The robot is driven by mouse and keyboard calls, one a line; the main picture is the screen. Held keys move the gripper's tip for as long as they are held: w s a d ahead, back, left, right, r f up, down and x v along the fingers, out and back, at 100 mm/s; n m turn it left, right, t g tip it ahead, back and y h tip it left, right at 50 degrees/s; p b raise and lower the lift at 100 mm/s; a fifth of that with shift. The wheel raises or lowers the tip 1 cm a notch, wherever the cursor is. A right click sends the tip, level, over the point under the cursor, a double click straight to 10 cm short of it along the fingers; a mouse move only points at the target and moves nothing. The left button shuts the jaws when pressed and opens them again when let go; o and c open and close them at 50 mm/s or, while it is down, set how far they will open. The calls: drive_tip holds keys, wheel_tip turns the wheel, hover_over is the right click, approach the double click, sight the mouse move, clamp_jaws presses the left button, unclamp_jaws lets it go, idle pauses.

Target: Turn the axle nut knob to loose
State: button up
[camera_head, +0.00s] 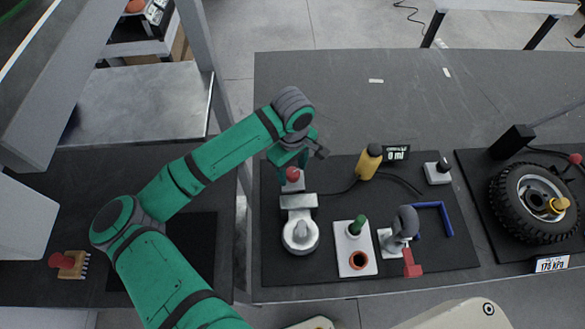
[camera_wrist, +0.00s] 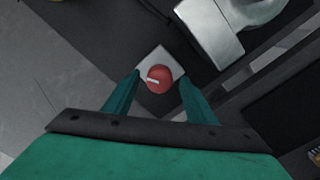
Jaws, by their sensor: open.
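A red round knob (camera_head: 293,174) sits on a small light square base at the back left of the black mat. In the wrist view the red knob (camera_wrist: 159,78) shows a short white mark across its top. My gripper (camera_head: 290,160) is open above it. In the wrist view its two green fingers stand apart on either side of the knob; whether they touch it I cannot tell. No label on the knob is readable.
A metal fixture (camera_head: 299,234) stands just in front of the knob. A yellow bottle (camera_head: 368,162), a white plate (camera_head: 355,246) with a green handle, and a grey-handled tool (camera_head: 405,222) stand to the right. A tyred wheel (camera_head: 535,203) lies far right.

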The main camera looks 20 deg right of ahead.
drive_tip(key=c, duration=1)
drive_tip(key=shift+c, duration=0.2)
drive_tip(key=shift+n, duration=0.3)
drive_tip(key=n, duration=1.1)
drive_tip(key=shift+n, duration=0.3)
drive_tip(key=o, duration=1)
